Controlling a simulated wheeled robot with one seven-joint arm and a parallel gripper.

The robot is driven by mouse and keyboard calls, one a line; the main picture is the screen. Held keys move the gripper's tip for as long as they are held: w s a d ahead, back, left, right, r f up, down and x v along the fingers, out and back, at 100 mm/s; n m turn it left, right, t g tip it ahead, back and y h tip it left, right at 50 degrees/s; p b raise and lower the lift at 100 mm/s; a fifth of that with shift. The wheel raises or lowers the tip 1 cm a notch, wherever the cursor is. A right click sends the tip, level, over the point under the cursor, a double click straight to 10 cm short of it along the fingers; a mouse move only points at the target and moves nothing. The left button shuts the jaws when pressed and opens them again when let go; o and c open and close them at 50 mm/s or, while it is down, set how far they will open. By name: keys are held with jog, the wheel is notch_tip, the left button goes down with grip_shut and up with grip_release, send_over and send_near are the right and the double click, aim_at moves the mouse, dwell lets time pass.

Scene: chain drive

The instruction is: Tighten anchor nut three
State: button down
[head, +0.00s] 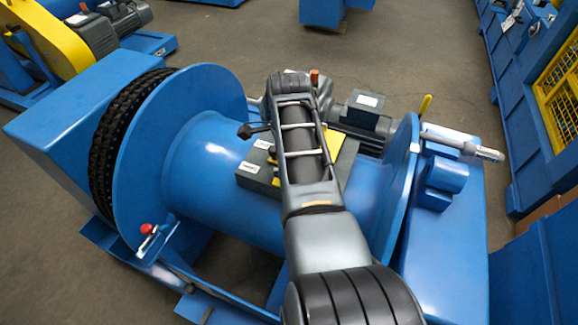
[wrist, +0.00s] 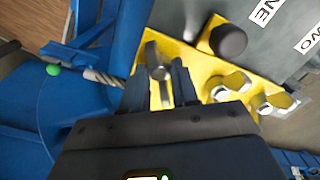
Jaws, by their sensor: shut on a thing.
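My gripper (wrist: 159,90) is in the wrist view, its two dark fingers shut on a grey metal piece (wrist: 157,62) with a rounded head, over a yellow plate (wrist: 203,66). I cannot tell whether this piece is anchor nut three. Two other silvery metal fittings (wrist: 229,86) (wrist: 274,103) sit on the plate to the right. A dark round knob (wrist: 228,40) stands above them. Labels reading ONE (wrist: 266,10) and TWO (wrist: 310,40) are on the grey block; no label for three shows. In the head view my arm hides the gripper.
A big blue drum (head: 225,145) with a black chain (head: 112,145) lies under my arm. A grey motor (head: 360,118) stands behind. A red-knobbed lever (head: 147,229) is at front left.

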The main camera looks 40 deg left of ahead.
jog(key=m, duration=0.6)
jog(key=shift+w+a+r, duration=0.1)
jog(key=shift+r, duration=0.1)
jog(key=shift+m, duration=0.3)
dwell(0.3)
jog(key=c, duration=1.2)
grip_release()
jog(key=shift+r+b, duration=0.4)
jog(key=shift+r, duration=3.45)
